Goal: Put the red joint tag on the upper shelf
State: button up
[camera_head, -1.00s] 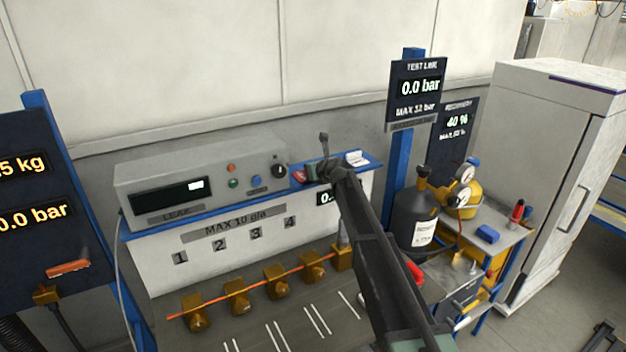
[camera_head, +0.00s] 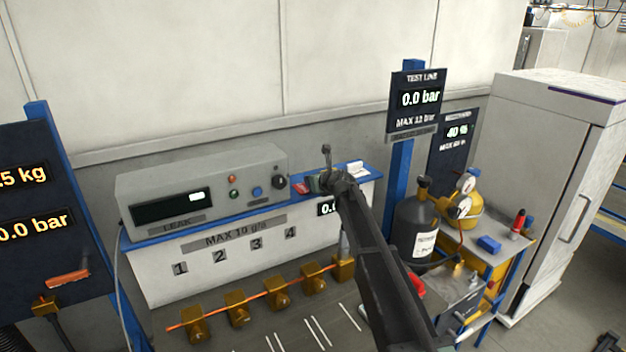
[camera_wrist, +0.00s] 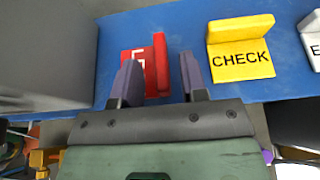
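The red tag (camera_wrist: 160,67), with white lettering partly hidden, rests on the blue upper shelf (camera_wrist: 170,20) in the wrist view. Its upright part lies between the lines of my two fingers. My gripper (camera_wrist: 158,76) is open, with a gap between the fingers, and the left finger covers part of the tag's base. I cannot tell whether the fingers touch the tag. In the head view the red tag (camera_head: 304,187) shows at the right of the grey leak unit (camera_head: 200,190), just left of my gripper (camera_head: 322,180).
A yellow CHECK tag (camera_wrist: 241,47) stands right of the red one, and a white tag (camera_wrist: 313,40) is at the right edge. The grey unit's side (camera_wrist: 45,50) is close on the left. Several brass valves (camera_head: 236,307) line the bench below.

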jog(key=p+v, duration=0.3)
jog(key=v, duration=0.7)
jog(key=shift+s+d, duration=0.2)
jog(key=shift+s, duration=0.1)
jog(key=s+d+f+n+g+h, duration=0.2)
jog(key=s+d+n, duration=0.4)
jog(key=s+n, duration=0.3)
jog(key=s+d+f+n+g+h, duration=0.3)
jog(key=s+n, duration=0.7)
jog(key=s, duration=0.7)
jog(key=s+d+f+n+g+h, duration=0.2)
jog(key=s+d+f+n+g, duration=0.3)
jog(key=s+d+n, duration=0.5)
jog(key=s+g, duration=0.1)
jog(key=s, duration=0.3)
jog(key=shift+d+f, duration=0.2)
jog(key=shift+d, duration=0.2)
notch_tip(320, 180, down, 9)
jog(key=b, duration=0.8)
jog(key=shift+b, duration=0.35)
jog(key=shift+f, duration=0.1)
